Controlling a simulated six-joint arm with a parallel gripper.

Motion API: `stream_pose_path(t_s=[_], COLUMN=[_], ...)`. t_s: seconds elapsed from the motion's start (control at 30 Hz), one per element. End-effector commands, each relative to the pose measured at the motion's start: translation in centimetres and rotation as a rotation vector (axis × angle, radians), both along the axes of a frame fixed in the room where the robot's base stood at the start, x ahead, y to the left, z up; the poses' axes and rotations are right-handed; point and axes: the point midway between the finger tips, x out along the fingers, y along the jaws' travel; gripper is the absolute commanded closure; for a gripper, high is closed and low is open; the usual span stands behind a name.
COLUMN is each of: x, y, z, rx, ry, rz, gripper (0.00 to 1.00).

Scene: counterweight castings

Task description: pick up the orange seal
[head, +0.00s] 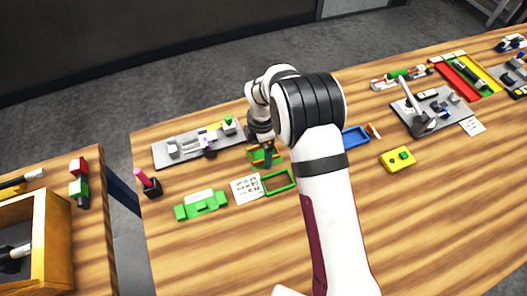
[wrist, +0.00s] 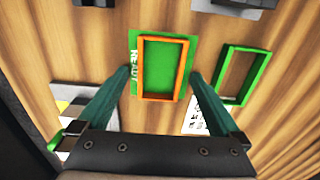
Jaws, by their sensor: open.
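The orange seal is a thin rectangular frame (wrist: 143,70) lying on a green plate (wrist: 135,40) with white lettering along its left side. In the head view the orange seal (head: 254,160) is partly hidden behind my gripper (head: 268,158). In the wrist view my gripper (wrist: 160,76) is open, with one teal finger on each side of the seal and nothing between them. The fingertips appear at the level of the seal's middle in the picture; I cannot tell how high above it they are.
A green frame (head: 278,190) lies beside a white printed card (head: 246,189). A green casting (head: 201,205) sits to the left, and a grey plate with parts (head: 170,158) behind. A blue frame (head: 356,137) lies to the right. Bare wood lies at front.

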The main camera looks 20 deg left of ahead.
Motion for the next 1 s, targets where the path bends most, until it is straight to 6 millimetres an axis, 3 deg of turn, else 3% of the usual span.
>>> stream_pose_path(t_s=[0.07,0.37,0.67,0.77,0.93,1.0], x=[0.0,0.0,0.0,0.1,0.1,0.3], y=[0.0,0.0,0.0,0.0,0.0,-1.8], z=[0.0,0.1,0.4,1.3,4.4,5.2], rx=[0.000,0.000,0.001,0.001,0.002,0.000], ry=[0.000,0.000,-0.001,-0.001,-0.004,-0.001], rz=[0.000,0.000,0.000,-0.001,0.000,-0.004], gripper=[0.00,0.54,0.55,0.55,0.55,0.55])
